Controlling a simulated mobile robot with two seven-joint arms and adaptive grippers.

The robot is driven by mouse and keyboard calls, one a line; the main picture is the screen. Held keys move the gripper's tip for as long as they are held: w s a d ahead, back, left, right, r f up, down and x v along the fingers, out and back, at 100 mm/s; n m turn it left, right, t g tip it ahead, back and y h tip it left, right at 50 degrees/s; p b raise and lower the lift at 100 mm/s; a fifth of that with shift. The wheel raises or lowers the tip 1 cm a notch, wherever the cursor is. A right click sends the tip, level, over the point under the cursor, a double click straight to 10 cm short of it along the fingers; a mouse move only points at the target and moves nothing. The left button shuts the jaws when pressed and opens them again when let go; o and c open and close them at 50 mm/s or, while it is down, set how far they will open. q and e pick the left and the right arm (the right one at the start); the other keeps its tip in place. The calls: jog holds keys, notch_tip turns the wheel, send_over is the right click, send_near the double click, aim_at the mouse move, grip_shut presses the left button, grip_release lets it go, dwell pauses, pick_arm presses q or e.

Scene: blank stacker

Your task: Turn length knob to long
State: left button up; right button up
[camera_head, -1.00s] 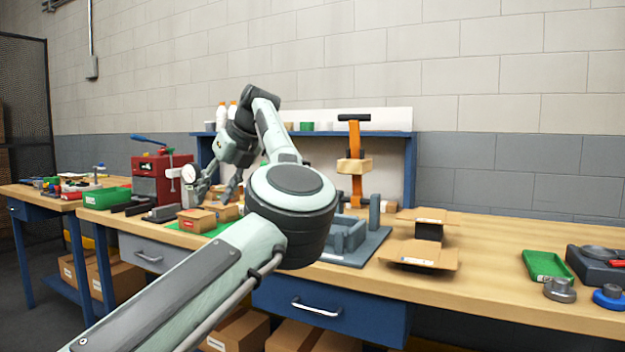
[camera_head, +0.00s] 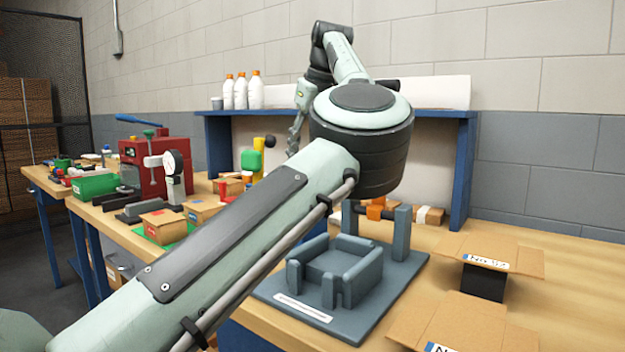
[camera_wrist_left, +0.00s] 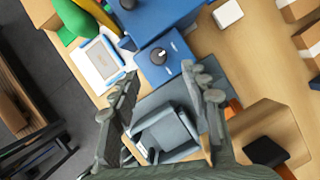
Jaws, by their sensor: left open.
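In the left wrist view a black round knob (camera_wrist_left: 158,56) with a white mark sits on a small blue block (camera_wrist_left: 172,70), which adjoins a larger blue box (camera_wrist_left: 170,12). I cannot read any label to confirm that it is the length knob. My left gripper (camera_wrist_left: 168,84) is open and empty, its fingers spread on either side below the knob, apart from it. In the head view my left gripper (camera_head: 296,132) shows only partly, and my own arm hides the knob. My right gripper is not in view.
A grey fixture (camera_head: 400,285) with raised walls stands on the wooden bench, and shows below the knob in the wrist view (camera_wrist_left: 165,130). Cardboard pieces (camera_head: 490,250) lie to the right. A red machine (camera_head: 140,165) and green bin (camera_head: 95,186) stand left. A white panel (camera_wrist_left: 98,62) lies beside the blue block.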

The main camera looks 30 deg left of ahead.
pick_arm(q)
jog(key=x, duration=0.7)
jog(key=shift+s+a+f, duration=0.1)
jog(key=shift+f, duration=0.15)
grip_shut()
